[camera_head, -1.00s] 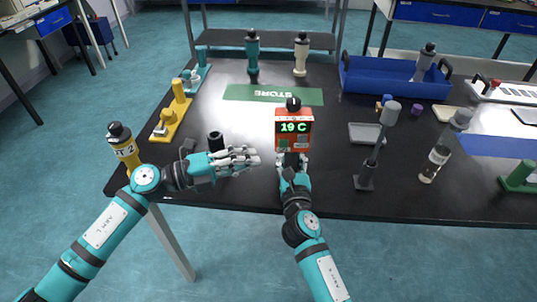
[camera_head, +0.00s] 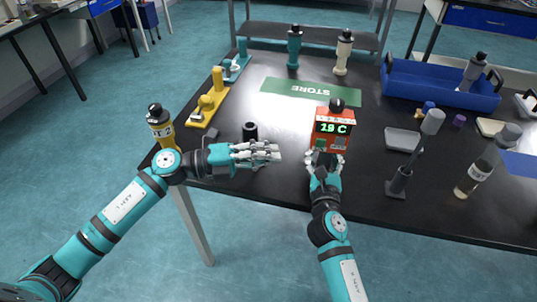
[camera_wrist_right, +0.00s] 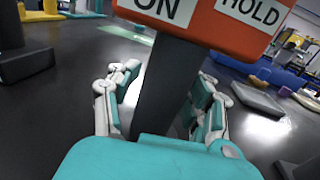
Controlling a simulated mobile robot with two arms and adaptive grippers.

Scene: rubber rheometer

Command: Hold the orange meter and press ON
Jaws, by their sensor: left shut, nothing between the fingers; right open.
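The orange meter (camera_head: 333,140) stands upright on the black table, with a lit green "19 C" display and a dark knob on top. In the right wrist view, its orange body (camera_wrist_right: 222,25) carries white ON and HOLD labels, above a dark handle (camera_wrist_right: 165,85). My right gripper (camera_head: 325,160) is open at the meter's near side. In the wrist view, its fingers (camera_wrist_right: 165,88) are on either side of the handle, with gaps visible. My left gripper (camera_head: 272,152) is shut and empty, left of the meter and apart from it.
A short black cylinder (camera_head: 250,131) stands behind my left gripper. A yellow bottle (camera_head: 161,127) is at the left edge. The green STORE mat (camera_head: 310,91) lies behind.

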